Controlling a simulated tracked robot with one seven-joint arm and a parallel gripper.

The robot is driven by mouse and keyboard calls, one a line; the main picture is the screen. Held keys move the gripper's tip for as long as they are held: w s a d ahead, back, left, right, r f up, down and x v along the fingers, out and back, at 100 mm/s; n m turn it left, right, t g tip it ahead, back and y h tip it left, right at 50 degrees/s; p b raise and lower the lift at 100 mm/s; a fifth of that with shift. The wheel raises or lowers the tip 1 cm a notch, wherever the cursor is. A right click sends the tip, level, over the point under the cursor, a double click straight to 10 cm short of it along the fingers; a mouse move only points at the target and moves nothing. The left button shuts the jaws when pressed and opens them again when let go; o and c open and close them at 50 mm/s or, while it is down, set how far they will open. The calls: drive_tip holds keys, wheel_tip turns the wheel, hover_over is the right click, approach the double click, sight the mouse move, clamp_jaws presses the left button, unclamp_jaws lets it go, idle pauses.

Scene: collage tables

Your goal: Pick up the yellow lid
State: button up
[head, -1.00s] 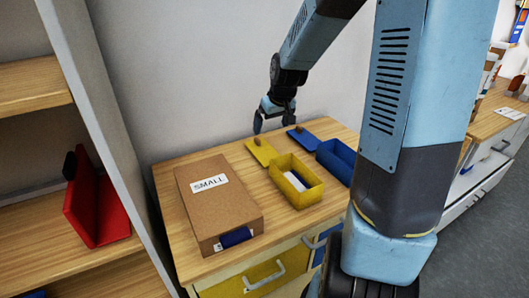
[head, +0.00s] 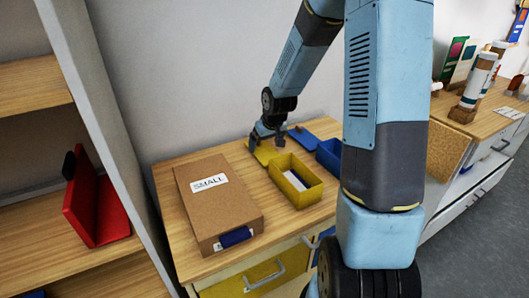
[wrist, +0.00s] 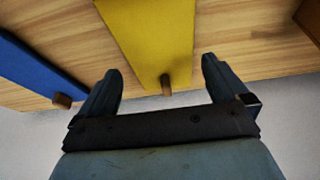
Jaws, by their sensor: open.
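The yellow lid (head: 262,152) lies flat on the wooden table behind the yellow box (head: 305,192). In the wrist view the yellow lid (wrist: 152,35) has a small wooden knob (wrist: 166,84) near its edge. My gripper (head: 266,140) is low over the lid's far end and hides the knob in the head view. In the wrist view my gripper (wrist: 162,82) is open, its fingers on either side of the knob and apart from it. Nothing is held.
The blue lid (head: 303,137) lies right of the yellow lid, with the blue box (head: 328,158) in front of it. A cardboard box labelled SMALL (head: 215,205) stands at the left. The wall is close behind the table. A shelf holds a red object (head: 98,205).

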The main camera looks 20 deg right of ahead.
sight(263, 152)
drive_tip(key=shift+x, duration=1.5)
drive_tip(key=c, duration=0.8)
